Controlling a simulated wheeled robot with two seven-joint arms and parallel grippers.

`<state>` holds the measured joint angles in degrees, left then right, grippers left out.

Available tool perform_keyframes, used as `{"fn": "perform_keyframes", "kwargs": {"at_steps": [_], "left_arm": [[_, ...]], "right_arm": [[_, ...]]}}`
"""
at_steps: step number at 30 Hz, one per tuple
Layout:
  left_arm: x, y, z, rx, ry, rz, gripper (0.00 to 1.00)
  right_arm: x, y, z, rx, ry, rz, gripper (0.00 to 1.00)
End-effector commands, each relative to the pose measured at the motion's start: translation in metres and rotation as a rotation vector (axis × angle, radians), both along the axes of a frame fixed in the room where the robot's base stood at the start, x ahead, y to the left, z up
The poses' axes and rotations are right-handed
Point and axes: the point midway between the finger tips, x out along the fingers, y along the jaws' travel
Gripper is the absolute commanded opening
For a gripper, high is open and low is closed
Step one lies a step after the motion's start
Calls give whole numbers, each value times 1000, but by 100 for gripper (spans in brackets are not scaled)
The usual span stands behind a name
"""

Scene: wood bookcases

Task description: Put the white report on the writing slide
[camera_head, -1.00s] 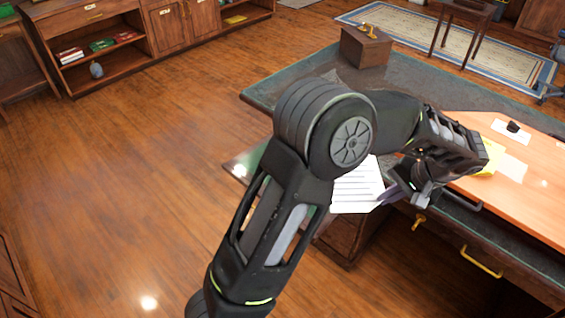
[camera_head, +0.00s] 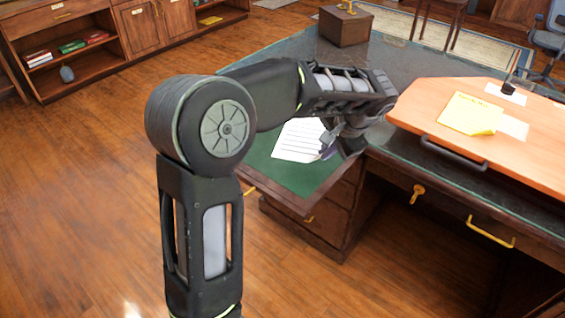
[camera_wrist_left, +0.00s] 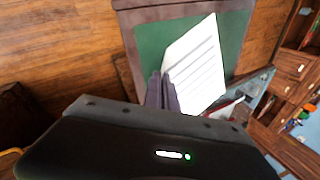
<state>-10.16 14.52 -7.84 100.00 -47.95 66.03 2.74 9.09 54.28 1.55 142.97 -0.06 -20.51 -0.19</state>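The white report (camera_head: 298,140) is a lined white sheet over the green writing slide (camera_head: 263,165), which is pulled out from the desk's left end. My left gripper (camera_head: 330,143) is at the sheet's right edge, with its fingers close together on it. In the left wrist view, the two fingers (camera_wrist_left: 163,90) pinch the near edge of the report (camera_wrist_left: 200,65). The report is tilted across the green surface of the slide (camera_wrist_left: 152,40). I cannot tell whether it touches the slide. My right gripper is not in view.
The desk has an orange wood top board (camera_head: 440,110) with a dark handle (camera_head: 453,153) and a yellow paper (camera_head: 468,113). A wooden box (camera_head: 345,27) stands at the back. A brass key (camera_head: 417,192) sticks out of the front. Open floor lies left.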

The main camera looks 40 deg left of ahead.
Motion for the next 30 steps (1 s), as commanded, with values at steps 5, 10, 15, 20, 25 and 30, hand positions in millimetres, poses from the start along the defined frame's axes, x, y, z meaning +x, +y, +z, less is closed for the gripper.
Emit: {"fn": "perform_keyframes", "kwargs": {"at_steps": [5,10,15,20,25,30], "left_arm": [[-3,14,-7,12,-1,-34,0],[-3,14,-5,12,0,-35,0],[-3,14,-9,11,1,-34,0],[-4,14,-32,11,3,-34,0],[-4,14,-54,11,2,-34,0],[-3,14,-55,10,-1,-34,0]], "right_arm": [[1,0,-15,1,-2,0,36],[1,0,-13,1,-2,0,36],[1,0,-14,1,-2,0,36],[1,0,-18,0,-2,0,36],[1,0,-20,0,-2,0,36],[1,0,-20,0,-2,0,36]]}}
